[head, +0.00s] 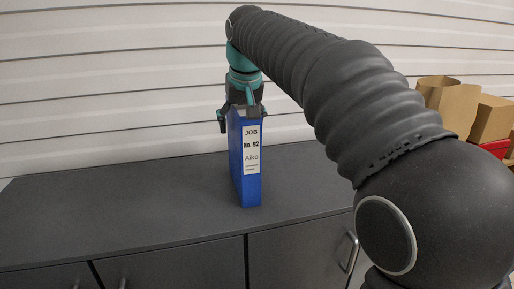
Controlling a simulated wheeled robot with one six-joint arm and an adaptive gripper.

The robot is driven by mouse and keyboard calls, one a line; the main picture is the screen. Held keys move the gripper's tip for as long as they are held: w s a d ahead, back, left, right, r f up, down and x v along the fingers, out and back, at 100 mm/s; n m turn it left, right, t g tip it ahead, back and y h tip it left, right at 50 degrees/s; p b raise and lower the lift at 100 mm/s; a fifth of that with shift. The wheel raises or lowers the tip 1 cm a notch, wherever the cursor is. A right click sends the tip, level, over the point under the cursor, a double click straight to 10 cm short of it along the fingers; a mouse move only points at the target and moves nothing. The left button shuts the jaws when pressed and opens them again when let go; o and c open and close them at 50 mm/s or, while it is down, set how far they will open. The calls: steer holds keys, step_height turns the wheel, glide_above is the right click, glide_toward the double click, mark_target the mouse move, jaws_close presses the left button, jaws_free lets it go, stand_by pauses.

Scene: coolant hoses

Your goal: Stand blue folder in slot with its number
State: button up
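The blue folder (237,160) stands upright on the grey cabinet top, near its front edge. The white label (252,150) on its spine reads "JOB No. 92 Aiko" and faces the camera. My gripper (242,116) is at the folder's top from above. One dark finger shows at the folder's left and another overlaps the top of its spine on the right. I cannot tell whether the fingers press on the folder. No numbered slot shows in this view.
The dark grey cabinet top (110,215) is bare to the left of the folder. A slatted white wall (100,90) rises behind it. Open cardboard boxes (450,105) and a red item (496,148) are at the far right, partly hidden by my arm.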

steer(key=shift+f, duration=0.25)
stand_by(0.4)
jaws_close()
